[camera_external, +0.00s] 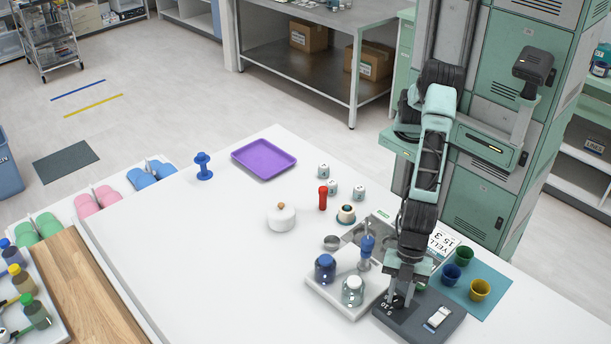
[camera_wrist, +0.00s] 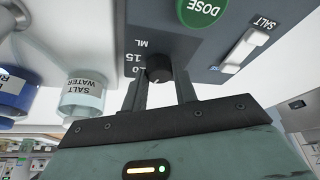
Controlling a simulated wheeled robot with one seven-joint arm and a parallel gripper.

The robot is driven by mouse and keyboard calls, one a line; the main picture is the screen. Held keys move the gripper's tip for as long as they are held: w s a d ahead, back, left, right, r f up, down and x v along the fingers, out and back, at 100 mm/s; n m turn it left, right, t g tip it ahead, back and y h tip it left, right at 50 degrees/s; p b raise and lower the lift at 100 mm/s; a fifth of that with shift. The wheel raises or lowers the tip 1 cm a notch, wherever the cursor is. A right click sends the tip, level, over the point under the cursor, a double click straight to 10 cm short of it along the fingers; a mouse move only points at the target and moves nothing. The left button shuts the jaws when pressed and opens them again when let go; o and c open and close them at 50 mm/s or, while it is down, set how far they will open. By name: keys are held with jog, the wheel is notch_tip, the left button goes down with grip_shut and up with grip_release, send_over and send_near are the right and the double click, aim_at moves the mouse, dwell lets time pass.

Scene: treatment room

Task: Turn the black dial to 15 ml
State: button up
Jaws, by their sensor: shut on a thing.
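The black dial (camera_wrist: 158,68) sits on the dark grey control panel (camera_wrist: 195,48) with printed numbers, including 15, and ML beside it. My gripper (camera_wrist: 160,82) is shut on the dial, one finger on each side. A small pale mark shows at the dial's edge, but I cannot tell exactly which number it points to. In the external view my gripper (camera_external: 399,296) points down over the left part of the panel (camera_external: 409,325), and the dial is mostly hidden between the fingers.
The panel also has a green DOSE button (camera_wrist: 205,9) and a SALT slider (camera_wrist: 245,48). Cups (camera_external: 480,289) stand on a teal mat close right.

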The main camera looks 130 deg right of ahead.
jog(key=m+p, duration=0.1)
jog(key=m+h+p, duration=0.1)
jog(key=m, duration=0.1)
jog(key=shift+a+r+m+t, duration=0.15)
jog(key=shift+m+t, duration=0.15)
jog(key=m+h+p, duration=0.1)
jog(key=m, duration=0.2)
jog(key=shift+a+m+h, duration=0.1)
jog(key=shift+m+h, duration=0.2)
jog(key=shift+h, duration=0.1)
jog(key=m+h, duration=0.1)
jog(key=m, duration=0.2)
jog(key=shift+a+m+p, duration=0.1)
jog(key=shift+m+p, duration=0.2)
jog(key=shift+p, duration=0.1)
jog(key=shift+w+m+g+h, duration=0.1)
jog(key=shift+m+g+h, duration=0.55)
jog(key=shift+m, duration=0.95)
jog(key=o, duration=1)
jog(key=shift+c, duration=0.2)
